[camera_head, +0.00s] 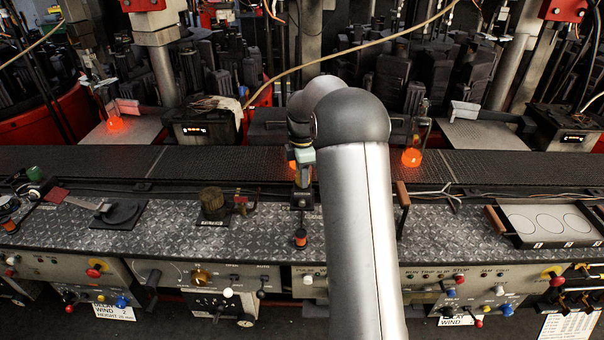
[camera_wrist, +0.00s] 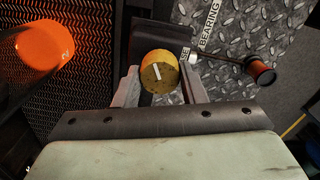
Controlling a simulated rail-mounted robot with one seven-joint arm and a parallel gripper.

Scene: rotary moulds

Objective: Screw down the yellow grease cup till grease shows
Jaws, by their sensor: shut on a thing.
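The yellow grease cup (camera_wrist: 160,72) shows in the wrist view as a round, worn yellow cap with a white line on its top. My gripper (camera_wrist: 160,82) is shut on it, one finger on each side. A label reading "BEARING" (camera_wrist: 209,22) lies to the right on the tread plate.
A glowing orange piece (camera_wrist: 38,50) is on the dark conveyor (camera_wrist: 90,90) at left in the wrist view; another glows on the conveyor (camera_head: 411,157) right of my arm. A dark-and-orange knob on a rod (camera_wrist: 260,72) is right of the cup. A mould tray (camera_head: 508,238) sits far right.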

